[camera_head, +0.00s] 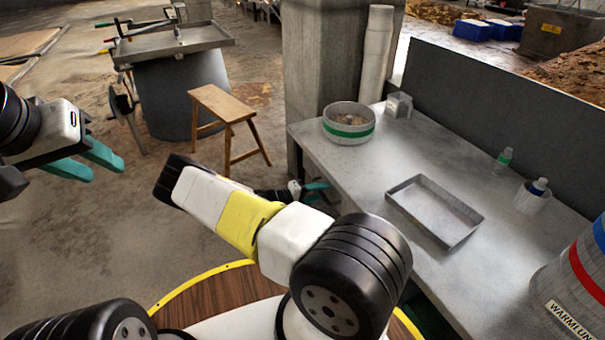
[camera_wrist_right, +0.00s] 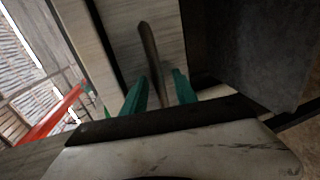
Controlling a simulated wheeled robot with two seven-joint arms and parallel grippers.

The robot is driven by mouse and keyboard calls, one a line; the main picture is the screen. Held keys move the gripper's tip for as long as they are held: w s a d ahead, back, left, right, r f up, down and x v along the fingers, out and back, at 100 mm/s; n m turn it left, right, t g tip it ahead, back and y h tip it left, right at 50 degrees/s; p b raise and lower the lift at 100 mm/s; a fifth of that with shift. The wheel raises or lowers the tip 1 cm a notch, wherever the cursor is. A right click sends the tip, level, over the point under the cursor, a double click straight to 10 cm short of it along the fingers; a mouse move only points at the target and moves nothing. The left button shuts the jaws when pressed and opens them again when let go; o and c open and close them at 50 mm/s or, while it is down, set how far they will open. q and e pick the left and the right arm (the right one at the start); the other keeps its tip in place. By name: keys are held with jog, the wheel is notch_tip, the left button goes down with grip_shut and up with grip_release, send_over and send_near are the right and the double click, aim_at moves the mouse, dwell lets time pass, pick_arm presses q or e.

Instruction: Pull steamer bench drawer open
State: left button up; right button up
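The steamer bench (camera_head: 350,170) stands at the right in the head view; its drawer front is hidden there by the top and my right arm. In the right wrist view a light panel (camera_wrist_right: 205,45), seemingly the drawer front, carries a dark bar handle (camera_wrist_right: 149,50). My right gripper (camera_wrist_right: 160,90) has its teal fingers on either side of this handle, with a visible gap at the right finger. In the head view my right gripper (camera_head: 316,191) is low beside the bench's left edge, partly hidden. My left gripper (camera_head: 92,165) is open and empty at the far left.
A wooden stool (camera_head: 228,118) stands on the floor left of the bench. Floor between is clear.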

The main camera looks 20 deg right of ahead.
grip_shut()
dwell(1.4)
